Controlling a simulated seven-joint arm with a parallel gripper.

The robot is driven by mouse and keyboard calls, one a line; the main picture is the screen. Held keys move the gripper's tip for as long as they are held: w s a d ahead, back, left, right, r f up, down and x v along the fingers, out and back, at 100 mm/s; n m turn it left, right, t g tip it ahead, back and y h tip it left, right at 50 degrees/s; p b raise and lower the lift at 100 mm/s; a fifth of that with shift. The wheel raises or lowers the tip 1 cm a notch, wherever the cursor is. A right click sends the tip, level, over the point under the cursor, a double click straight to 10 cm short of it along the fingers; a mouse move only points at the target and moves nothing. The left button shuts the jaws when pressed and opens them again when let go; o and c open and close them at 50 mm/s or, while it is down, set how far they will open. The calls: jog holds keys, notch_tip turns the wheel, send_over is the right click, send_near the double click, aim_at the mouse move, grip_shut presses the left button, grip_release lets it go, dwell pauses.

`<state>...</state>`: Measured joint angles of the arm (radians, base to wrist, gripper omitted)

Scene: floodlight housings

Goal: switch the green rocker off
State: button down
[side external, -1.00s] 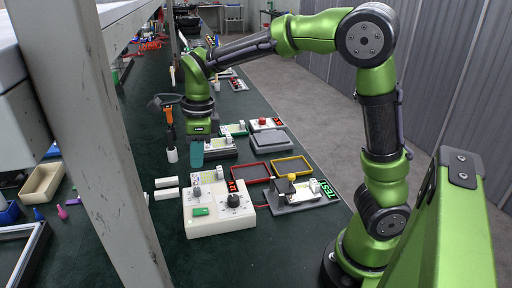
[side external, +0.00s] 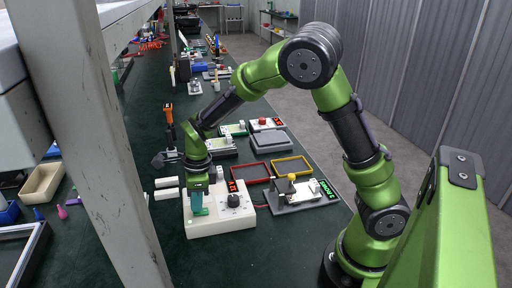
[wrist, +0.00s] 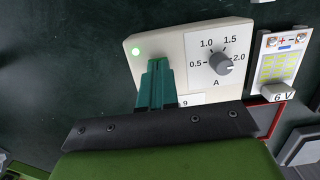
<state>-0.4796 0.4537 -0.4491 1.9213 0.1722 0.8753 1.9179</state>
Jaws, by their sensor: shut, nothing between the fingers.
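The white control box (side external: 222,222) stands on the bench with a black dial (side external: 233,200) on its top. My gripper (side external: 199,212) is shut and empty, pointing down over the left part of the box, where the green rocker was seen earlier. The rocker is hidden behind the fingers, so its position cannot be told, nor whether the fingertips touch it. In the wrist view my teal fingers (wrist: 158,66) reach over the box (wrist: 178,45). A small green lamp (wrist: 136,51) glows near its corner, left of the fingertips. The dial (wrist: 221,63) is to their right.
Right of the box is a grey base (side external: 304,202) with a yellow knob and a green-lettered display (side external: 328,189). Red (side external: 250,172) and yellow (side external: 291,166) frames lie behind. Two white bars (side external: 166,182) lie left of the box. An orange-handled tool (side external: 170,128) stands farther back.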

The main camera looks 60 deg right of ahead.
aim_at(205, 210)
jog(key=shift+f, duration=0.25)
jog(key=shift+w+a+f, duration=0.15)
jog(key=shift+f, duration=0.2)
jog(key=shift+a+f, duration=0.1)
jog(key=shift+a, duration=0.05)
jog(key=shift+w+a, duration=0.15)
jog(key=shift+a, duration=0.05)
jog(key=shift+d+f, duration=0.1)
jog(key=shift+s+d, duration=0.25)
jog(key=shift+s, duration=0.2)
jog(key=shift+s+d, duration=0.3)
jog(key=shift+d, duration=0.25)
notch_tip(205, 210, up, 15)
jog(key=shift+s+d, duration=0.15)
jog(key=shift+d, duration=0.15)
